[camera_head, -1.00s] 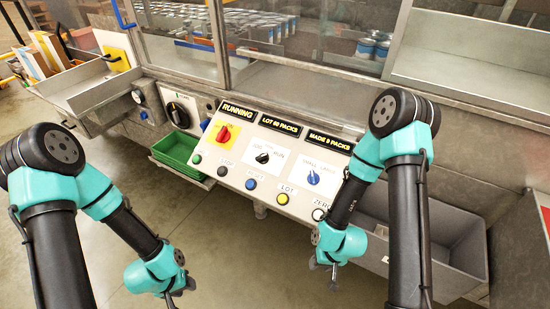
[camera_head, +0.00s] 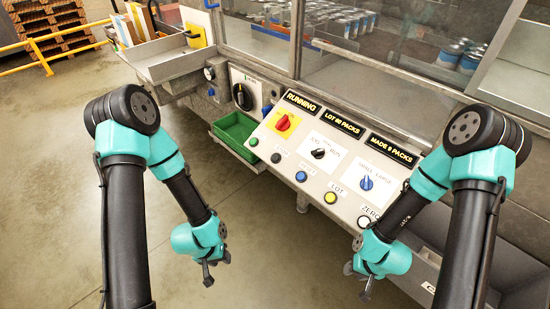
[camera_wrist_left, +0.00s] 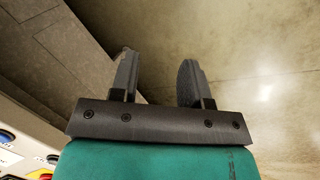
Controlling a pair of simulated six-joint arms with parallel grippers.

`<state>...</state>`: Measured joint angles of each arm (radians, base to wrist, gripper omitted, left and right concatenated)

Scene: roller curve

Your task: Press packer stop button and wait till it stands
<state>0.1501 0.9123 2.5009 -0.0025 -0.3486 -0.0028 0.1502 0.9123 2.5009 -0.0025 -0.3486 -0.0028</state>
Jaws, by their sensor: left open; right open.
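The packer's control panel (camera_head: 318,198) tilts toward me in the head view, with a display reading RUNNING (camera_head: 301,102). Its lower row has a green button (camera_head: 254,142), a black button (camera_head: 276,158), a blue button (camera_head: 301,176), a yellow button (camera_head: 330,198) and a white button (camera_head: 363,221). A dark label under the black button is too small to read surely. My left gripper (camera_head: 208,275) hangs open and empty over the floor, in front of the panel and apart from it. My right gripper (camera_head: 366,283) is open and empty below the white button.
A red switch on yellow (camera_head: 283,123), a black selector (camera_head: 318,153) and a blue selector (camera_head: 366,182) sit above the buttons. A green bin (camera_head: 235,132) stands left of the panel. Packed cans (camera_head: 461,55) show behind glass.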

